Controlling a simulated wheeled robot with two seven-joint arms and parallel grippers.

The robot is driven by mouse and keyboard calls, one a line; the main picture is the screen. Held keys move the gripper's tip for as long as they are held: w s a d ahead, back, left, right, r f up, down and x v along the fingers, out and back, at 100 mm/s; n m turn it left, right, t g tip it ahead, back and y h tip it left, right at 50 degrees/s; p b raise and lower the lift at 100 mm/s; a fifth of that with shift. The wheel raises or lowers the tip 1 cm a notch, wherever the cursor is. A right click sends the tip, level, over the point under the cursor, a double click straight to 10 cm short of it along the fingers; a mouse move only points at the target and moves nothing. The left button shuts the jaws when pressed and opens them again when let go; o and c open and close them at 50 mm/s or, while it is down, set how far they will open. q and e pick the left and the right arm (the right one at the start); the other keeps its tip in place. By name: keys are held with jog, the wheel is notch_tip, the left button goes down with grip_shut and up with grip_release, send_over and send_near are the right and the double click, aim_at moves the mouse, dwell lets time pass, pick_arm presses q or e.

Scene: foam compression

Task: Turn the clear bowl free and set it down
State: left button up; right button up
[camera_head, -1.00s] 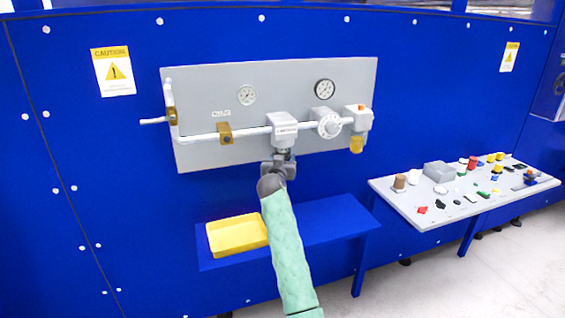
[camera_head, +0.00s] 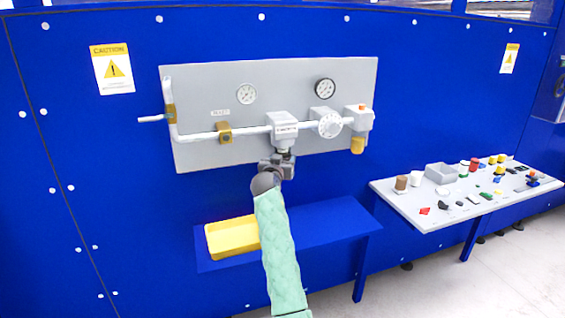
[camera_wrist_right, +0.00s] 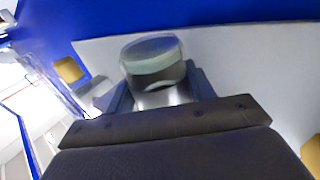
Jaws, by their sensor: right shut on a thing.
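The clear bowl (camera_wrist_right: 152,55) shows in the right wrist view as a greenish, see-through round body with a silvery part beside it, between the two dark fingers. My right gripper (camera_head: 284,154) is shut on it, just below the grey middle housing (camera_head: 284,130) on the wall panel. In the head view the gripper hides the bowl almost fully. I cannot tell whether the bowl still joins the housing. My left gripper is not in view.
The yellow tray (camera_head: 232,238) sits on the blue shelf (camera_head: 325,222) below the panel, partly behind my green-sleeved right arm. An amber bowl (camera_head: 357,146) hangs from the right-hand unit. The pipe (camera_head: 196,137) crosses the panel. A side table (camera_head: 415,216) holds several small parts.

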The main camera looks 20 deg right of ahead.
pick_arm(q)
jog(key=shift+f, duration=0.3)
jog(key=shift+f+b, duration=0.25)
jog(key=shift+b, duration=0.05)
dwell(0.9)
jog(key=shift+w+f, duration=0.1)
pick_arm(e)
jog(key=shift+f, duration=0.15)
